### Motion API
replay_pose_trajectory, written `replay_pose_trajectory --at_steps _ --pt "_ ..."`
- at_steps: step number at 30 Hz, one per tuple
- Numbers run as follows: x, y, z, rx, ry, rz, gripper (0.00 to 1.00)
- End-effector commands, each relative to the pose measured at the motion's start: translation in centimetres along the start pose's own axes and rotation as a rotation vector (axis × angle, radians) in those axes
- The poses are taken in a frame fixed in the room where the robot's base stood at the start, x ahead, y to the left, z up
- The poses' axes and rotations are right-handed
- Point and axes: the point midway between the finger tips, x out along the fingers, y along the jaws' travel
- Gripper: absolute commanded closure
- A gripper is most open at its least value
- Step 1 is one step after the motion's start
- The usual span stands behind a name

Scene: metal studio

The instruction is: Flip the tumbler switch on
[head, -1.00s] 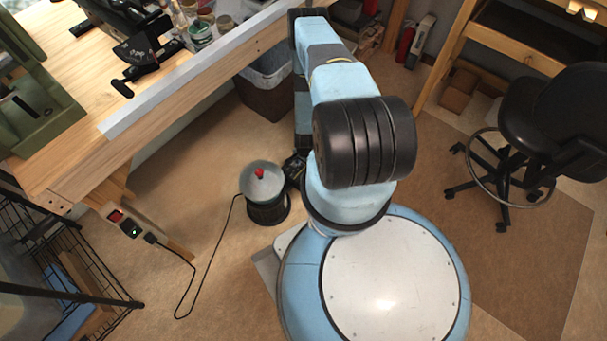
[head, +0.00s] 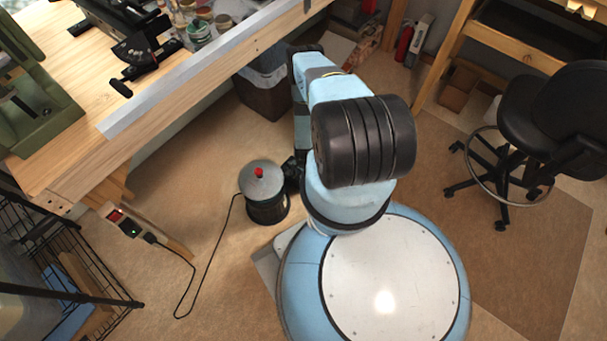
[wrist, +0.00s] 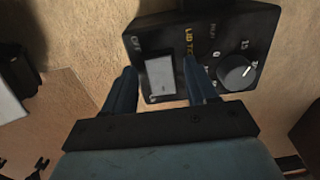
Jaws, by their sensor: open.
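The tumbler (head: 265,203) is a dark round drum with a grey lid and a red knob, standing on the floor left of my arm in the head view. In the wrist view its black control panel (wrist: 179,82) carries a pale rocker switch (wrist: 160,76), yellow lettering and a round dial (wrist: 236,72). I cannot tell which way the rocker is tilted. My gripper (wrist: 161,69) is open and empty, its blue fingers either side of the switch in the picture. Contact with the panel cannot be told. My arm hides most of the gripper in the head view.
A wheeled stool (head: 530,125) stands right.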

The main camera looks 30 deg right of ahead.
Motion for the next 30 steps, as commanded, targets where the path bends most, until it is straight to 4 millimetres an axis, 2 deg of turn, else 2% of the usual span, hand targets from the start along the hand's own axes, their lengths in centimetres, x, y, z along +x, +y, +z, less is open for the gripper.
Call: replay_pose_trajectory --at_steps 5,22,30 --pt "-0.01 0.00 -0.01 0.000 0.000 0.000 0.43" --pt "-0.03 0.00 -0.03 0.000 0.000 0.000 0.97" --pt "0.01 0.09 -0.18 0.003 -0.038 0.002 0.99"
